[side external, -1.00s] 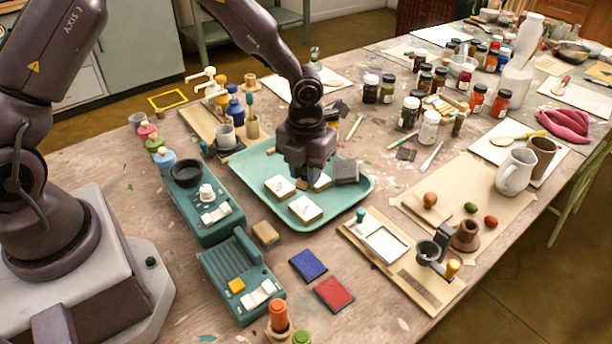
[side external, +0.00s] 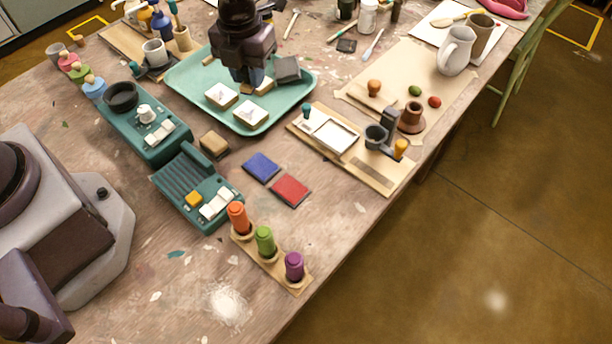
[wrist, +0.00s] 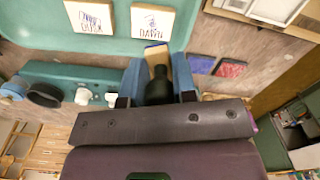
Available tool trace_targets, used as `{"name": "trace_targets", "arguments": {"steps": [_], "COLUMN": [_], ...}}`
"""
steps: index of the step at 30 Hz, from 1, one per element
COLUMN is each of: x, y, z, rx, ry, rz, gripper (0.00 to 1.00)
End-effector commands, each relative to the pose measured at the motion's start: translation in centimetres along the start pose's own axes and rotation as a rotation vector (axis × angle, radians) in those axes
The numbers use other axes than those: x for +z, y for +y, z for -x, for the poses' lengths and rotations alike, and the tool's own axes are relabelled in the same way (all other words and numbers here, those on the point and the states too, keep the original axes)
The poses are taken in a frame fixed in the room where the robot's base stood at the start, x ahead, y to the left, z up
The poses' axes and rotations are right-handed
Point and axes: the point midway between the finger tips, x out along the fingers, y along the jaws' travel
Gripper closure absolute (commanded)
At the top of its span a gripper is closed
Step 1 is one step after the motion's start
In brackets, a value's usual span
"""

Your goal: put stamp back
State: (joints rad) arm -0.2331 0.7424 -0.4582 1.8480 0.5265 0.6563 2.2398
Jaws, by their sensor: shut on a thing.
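My gripper (side external: 244,80) is over the teal tray (side external: 190,82), pointing down. In the wrist view my gripper (wrist: 160,82) is shut on a stamp (wrist: 156,58) with a dark handle and a wooden block with a blue edge. In the side view the stamp is mostly hidden by the gripper; whether it touches anything below is unclear. Two white-topped blocks lie on the tray, one marked DUSK (wrist: 90,17) and one DAWN (wrist: 152,22). A blue ink pad (side external: 261,167) and a red ink pad (side external: 290,190) lie on the table in front of the tray.
A dark grey block (side external: 287,69) is on the tray beside my gripper. A tan block (side external: 213,144) lies in front of the tray. Teal stands (side external: 185,180) are left, a wooden board with a white frame (side external: 330,134) right. Orange, green and purple bottles (side external: 264,240) stand near the front edge.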

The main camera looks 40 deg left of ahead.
Motion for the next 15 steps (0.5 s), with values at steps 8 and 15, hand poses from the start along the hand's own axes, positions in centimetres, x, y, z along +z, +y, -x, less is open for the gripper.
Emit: {"name": "trace_targets", "arguments": {"steps": [8,15], "x": [-8.2,-18.0], "y": [-7.3,-9.4], "z": [3.3,4.7], "rx": [-0.016,-0.013], "ry": [-0.029,-0.022], "rz": [-0.265,-0.447], "gripper": [0.89,0.89]}}
